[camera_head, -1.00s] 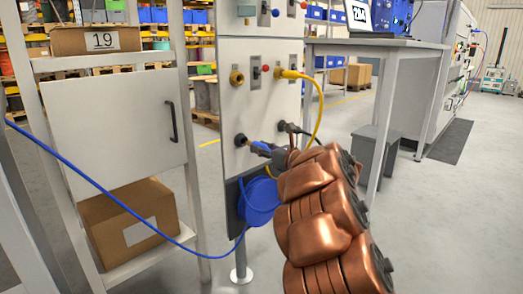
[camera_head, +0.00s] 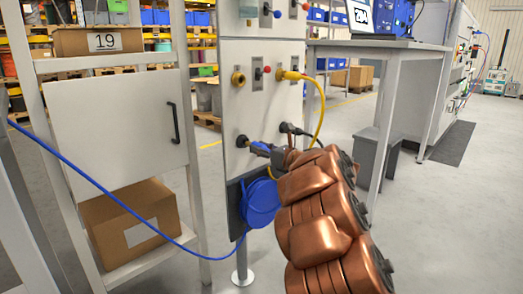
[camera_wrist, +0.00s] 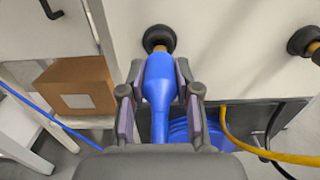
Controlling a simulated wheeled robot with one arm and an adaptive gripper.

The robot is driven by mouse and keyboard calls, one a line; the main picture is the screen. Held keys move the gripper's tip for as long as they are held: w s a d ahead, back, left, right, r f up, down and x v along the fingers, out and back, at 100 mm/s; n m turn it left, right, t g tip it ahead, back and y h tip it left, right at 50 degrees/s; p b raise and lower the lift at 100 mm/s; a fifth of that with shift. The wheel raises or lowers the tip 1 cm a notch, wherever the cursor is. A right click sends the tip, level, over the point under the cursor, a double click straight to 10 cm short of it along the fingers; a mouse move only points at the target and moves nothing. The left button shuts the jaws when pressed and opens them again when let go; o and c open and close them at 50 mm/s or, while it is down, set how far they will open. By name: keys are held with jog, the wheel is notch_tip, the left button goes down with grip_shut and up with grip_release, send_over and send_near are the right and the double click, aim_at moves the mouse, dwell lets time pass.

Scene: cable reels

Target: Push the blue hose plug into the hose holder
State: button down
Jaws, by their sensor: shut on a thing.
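The blue hose plug (camera_wrist: 160,82) is clasped between the two fingers of my gripper (camera_wrist: 160,88) in the wrist view. Its front end points at the black round hose holder (camera_wrist: 159,38) on the white panel. The tip is at the holder's opening, with a little brass showing there; how deep it sits I cannot tell. In the head view, my gripper (camera_head: 268,150) is close to the panel, with the holder (camera_head: 242,141) just left of it. The fingers hide most of the plug there.
A yellow hose (camera_head: 318,100) hangs from a brass fitting to the right, close to my arm. A second black holder (camera_wrist: 305,40) is at right in the wrist view. A blue hose reel (camera_head: 262,203) sits below. A cabinet (camera_head: 115,130) stands left.

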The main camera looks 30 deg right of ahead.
jog(key=shift+x, duration=1.1)
dwell(0.4)
jog(key=c, duration=0.7)
grip_release()
jog(key=shift+c, duration=0.2)
jog(key=shift+b, duration=0.3)
jog(key=v, duration=1.2)
